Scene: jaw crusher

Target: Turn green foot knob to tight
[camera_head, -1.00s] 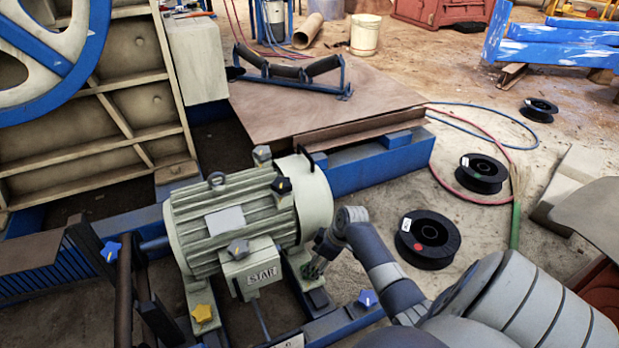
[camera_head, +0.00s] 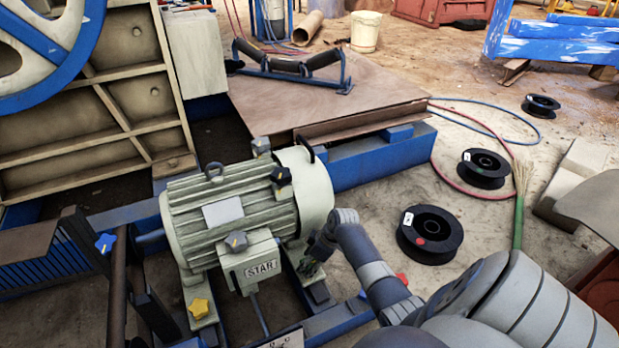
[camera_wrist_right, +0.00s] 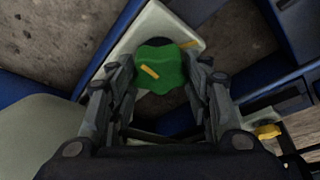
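The green foot knob (camera_wrist_right: 163,69) is a lobed knob with a yellow pointer mark, on a pale motor foot (camera_wrist_right: 143,34) in the right wrist view. Another yellow mark (camera_wrist_right: 190,44) lies on the foot beside it. My right gripper (camera_wrist_right: 161,77) has its fingers spread on both sides of the knob, close to its edges; I cannot tell whether they touch it. In the head view my right gripper (camera_head: 312,262) reaches down at the motor's right-hand foot and mostly hides the knob. My left gripper is out of view.
A yellow knob (camera_head: 199,308), a blue knob (camera_head: 105,243) and a red knob (camera_head: 402,278) are nearby. Black spools (camera_head: 430,234) lie on open floor to the right.

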